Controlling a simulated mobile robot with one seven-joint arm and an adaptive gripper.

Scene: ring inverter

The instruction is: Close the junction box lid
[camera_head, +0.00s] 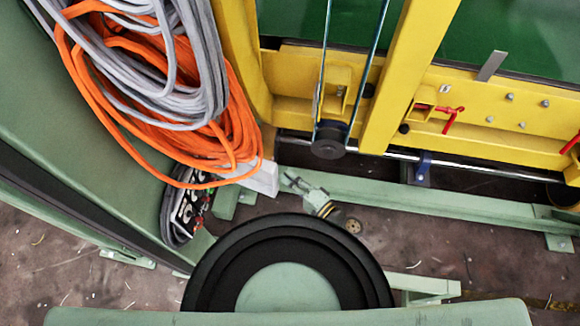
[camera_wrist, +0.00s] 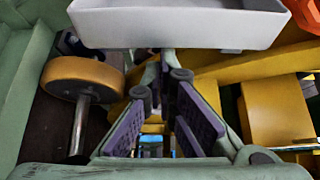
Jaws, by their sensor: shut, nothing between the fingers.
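A pale grey-white, shallow box-shaped part (camera_wrist: 180,28) fills the top middle of the wrist view. It looks like the junction box or its lid, but I cannot tell which. Its upper part is cut off by the frame edge. A white part in the head view (camera_head: 264,178), partly under the cables, may be the same thing. My gripper (camera_wrist: 164,78) shows in the wrist view with purple finger pads. It is shut and empty, with its tips just below the lower edge of the white part. I cannot tell whether they touch it.
Orange and grey cable coils (camera_head: 150,90) hang at the upper left of the head view, above a control panel (camera_head: 188,210). A yellow frame (camera_head: 480,120) stands at the right. A green beam (camera_head: 430,198) crosses below it. An orange-yellow wheel (camera_wrist: 82,78) is left of my gripper.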

